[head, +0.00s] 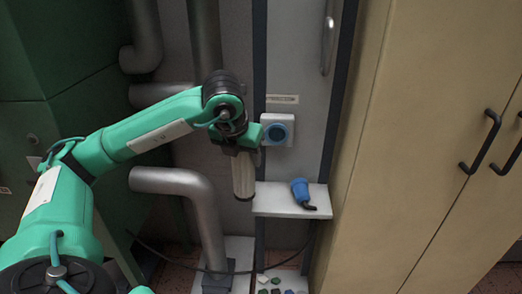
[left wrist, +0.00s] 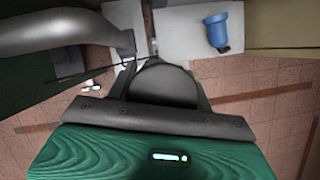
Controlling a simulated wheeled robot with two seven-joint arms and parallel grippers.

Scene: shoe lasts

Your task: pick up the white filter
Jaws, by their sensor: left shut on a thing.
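The white filter (head: 243,178) is a pale cylinder hanging upright below my left gripper (head: 238,150) in the head view. My left gripper is shut on its upper end. The filter is just left of the small white shelf and appears clear of it, though the exact gap cannot be told. In the left wrist view, a dark rounded shape (left wrist: 163,82) sits between the fingers, probably the filter's shaded end. The gripper hides the filter's top. My right gripper is not in view.
A white shelf (head: 272,207) holds a blue plug (head: 301,190), also seen in the left wrist view (left wrist: 216,32). A blue socket (head: 277,132) is on the wall behind. Grey pipes (head: 190,185) stand left; beige cabinet doors (head: 435,120) stand right. Several small pieces (head: 275,291) lie below.

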